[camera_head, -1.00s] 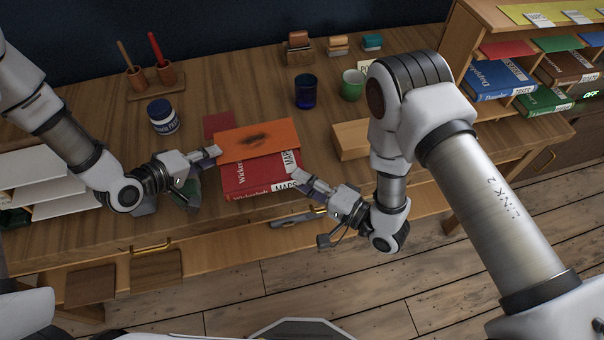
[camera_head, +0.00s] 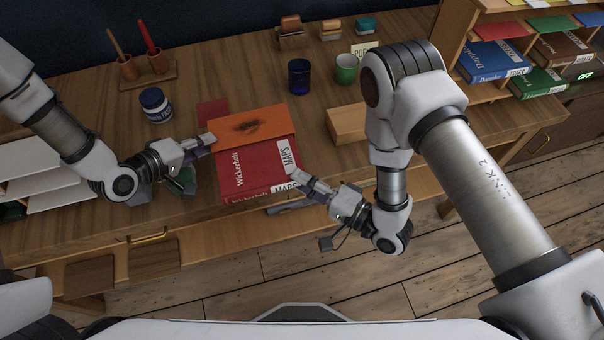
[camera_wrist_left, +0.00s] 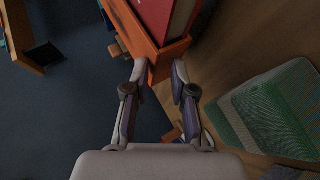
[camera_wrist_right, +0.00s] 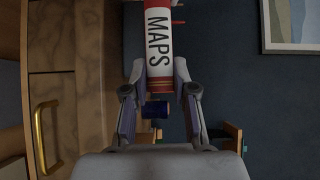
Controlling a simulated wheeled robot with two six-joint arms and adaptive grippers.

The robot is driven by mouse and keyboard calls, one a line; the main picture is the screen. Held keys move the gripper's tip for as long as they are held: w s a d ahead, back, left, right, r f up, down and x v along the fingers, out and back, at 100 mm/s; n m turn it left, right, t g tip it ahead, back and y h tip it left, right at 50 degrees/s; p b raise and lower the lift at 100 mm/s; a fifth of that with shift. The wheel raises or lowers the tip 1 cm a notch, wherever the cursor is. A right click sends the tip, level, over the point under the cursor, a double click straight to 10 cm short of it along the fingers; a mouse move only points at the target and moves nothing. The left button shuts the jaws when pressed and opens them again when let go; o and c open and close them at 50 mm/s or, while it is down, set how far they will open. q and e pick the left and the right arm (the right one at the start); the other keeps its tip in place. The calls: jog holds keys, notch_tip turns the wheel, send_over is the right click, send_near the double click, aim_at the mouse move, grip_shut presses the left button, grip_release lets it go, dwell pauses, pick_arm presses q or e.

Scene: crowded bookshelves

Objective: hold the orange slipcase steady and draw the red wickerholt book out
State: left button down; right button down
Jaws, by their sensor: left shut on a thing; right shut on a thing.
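The orange slipcase (camera_head: 262,124), with a dark smudge on top, lies on the desk. The red Wickerholt book (camera_head: 232,170) sticks well out of its front side, its rear part hidden inside. My left gripper (camera_head: 211,143) is shut on the slipcase's left wall; the left wrist view shows the orange wall (camera_wrist_left: 128,28) between its fingers beside the red book (camera_wrist_left: 162,14). My right gripper (camera_head: 295,178) is shut on the book's near right end. In the right wrist view the white MAPS label on the book (camera_wrist_right: 159,38) lies between the fingers.
A dark blue jar (camera_head: 155,105), a blue cup (camera_head: 299,77) and a green mug (camera_head: 346,68) stand behind. A wooden block (camera_head: 345,123) lies right of the slipcase. A green book (camera_wrist_left: 275,110) is near my left gripper. Free space lies before the desk edge.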

pick_arm(q)
jog(key=shift+s+f, duration=0.2)
jog(key=shift+f, duration=0.15)
pick_arm(e)
jog(key=shift+s+d+f, duration=0.1)
jog(key=shift+s, duration=0.4)
pick_arm(q)
jog(key=shift+a, duration=0.15)
pick_arm(e)
jog(key=shift+s, duration=0.2)
